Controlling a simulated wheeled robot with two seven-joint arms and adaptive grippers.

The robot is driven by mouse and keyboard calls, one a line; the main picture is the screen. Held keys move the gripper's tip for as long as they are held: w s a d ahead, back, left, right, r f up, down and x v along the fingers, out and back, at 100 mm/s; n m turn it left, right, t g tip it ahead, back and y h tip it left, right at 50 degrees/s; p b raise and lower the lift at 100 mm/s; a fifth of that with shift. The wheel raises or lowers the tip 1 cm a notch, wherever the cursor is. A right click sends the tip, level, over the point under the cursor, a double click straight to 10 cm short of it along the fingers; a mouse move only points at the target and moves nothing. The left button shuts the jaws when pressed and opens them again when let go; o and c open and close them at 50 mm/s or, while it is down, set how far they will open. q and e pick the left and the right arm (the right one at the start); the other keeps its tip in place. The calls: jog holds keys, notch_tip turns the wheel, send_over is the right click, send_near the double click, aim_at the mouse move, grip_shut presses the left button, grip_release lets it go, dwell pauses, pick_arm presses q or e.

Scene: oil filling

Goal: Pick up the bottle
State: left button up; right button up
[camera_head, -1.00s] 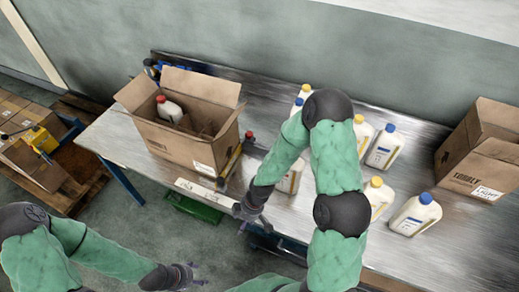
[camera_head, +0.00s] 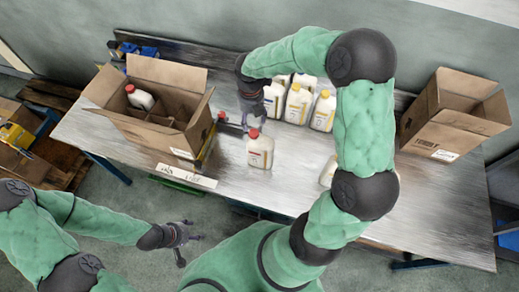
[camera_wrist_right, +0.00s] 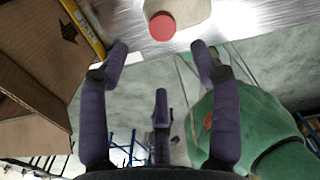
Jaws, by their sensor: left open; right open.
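A white bottle with a red cap (camera_head: 260,153) stands upright on the metal table. My right gripper (camera_head: 252,122) is open, just behind and above its cap in the head view, apart from it. In the right wrist view, the bottle's red cap (camera_wrist_right: 162,26) shows at the top, beyond the spread fingers (camera_wrist_right: 160,60), with nothing between them. Another red-capped bottle (camera_head: 141,98) sits in the open carton (camera_head: 140,128). My left gripper (camera_head: 185,236) is open and empty in front of the table's front edge.
Several yellow-capped bottles (camera_head: 298,104) stand behind, partly hidden by my right arm. One more white bottle (camera_head: 327,172) shows beside that arm. A second open carton (camera_head: 440,125) stands at the right. The table's right front (camera_head: 440,215) is clear.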

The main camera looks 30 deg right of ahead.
send_over(254, 133)
jog(key=f, duration=0.4)
jog(key=shift+w+a, duration=0.15)
jog(key=shift+a, duration=0.1)
jog(key=shift+s+d+f, duration=0.1)
jog(key=shift+d+f, duration=0.05)
jog(key=shift+f, duration=1.2)
jog(key=shift+s+d+f, duration=0.1)
jog(key=shift+f, duration=1.25)
grip_shut()
